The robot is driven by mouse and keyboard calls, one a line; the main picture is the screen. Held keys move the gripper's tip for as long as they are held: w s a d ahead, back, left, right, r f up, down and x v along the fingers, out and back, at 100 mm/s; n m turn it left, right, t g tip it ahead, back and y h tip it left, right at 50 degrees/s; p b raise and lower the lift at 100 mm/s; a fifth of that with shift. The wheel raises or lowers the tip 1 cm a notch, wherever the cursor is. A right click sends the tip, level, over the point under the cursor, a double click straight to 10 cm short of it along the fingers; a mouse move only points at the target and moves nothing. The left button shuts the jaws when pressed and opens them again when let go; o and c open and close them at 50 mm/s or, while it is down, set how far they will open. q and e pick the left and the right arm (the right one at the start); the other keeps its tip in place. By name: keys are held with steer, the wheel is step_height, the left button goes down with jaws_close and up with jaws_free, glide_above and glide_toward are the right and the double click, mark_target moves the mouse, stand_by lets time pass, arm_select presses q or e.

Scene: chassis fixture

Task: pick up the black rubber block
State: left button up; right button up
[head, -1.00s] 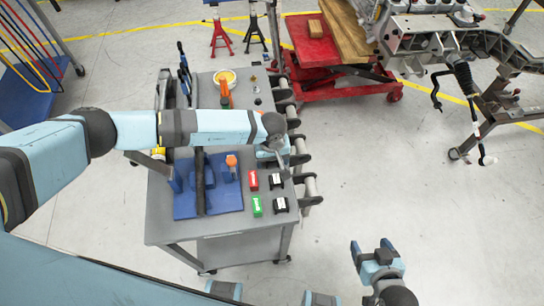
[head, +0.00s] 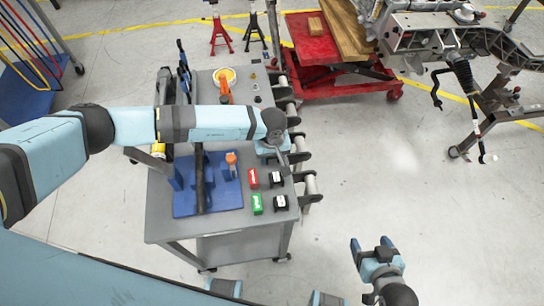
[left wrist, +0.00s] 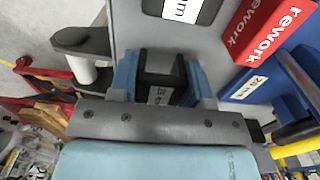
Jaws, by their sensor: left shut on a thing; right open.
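My left gripper (head: 280,160) is over the right edge of the grey cart. In the left wrist view its blue fingers (left wrist: 162,78) are shut on a black block (left wrist: 158,62) with a white label. The head view hides this block behind the hand. Another black block with a white label (left wrist: 182,10) stands apart from it; it also shows in the head view (head: 276,179). A further black block (head: 281,202) lies nearer me. My right gripper (head: 375,250) is open and empty, over the floor at the lower right.
A red "rework" block (head: 253,178) and a green block (head: 257,204) stand beside the black blocks. A blue fixture (head: 226,194) with a dark bar lies to their left. Rollers (head: 310,184) project from the cart's right edge.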

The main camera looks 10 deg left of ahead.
arm_select(q)
step_height(320, 180, up, 19)
steer(key=b, duration=0.2)
arm_select(e)
step_height(320, 180, down, 2)
steer(key=shift+f, duration=0.1)
arm_select(q)
steer(key=shift+f, duration=0.15)
stand_by(0.9)
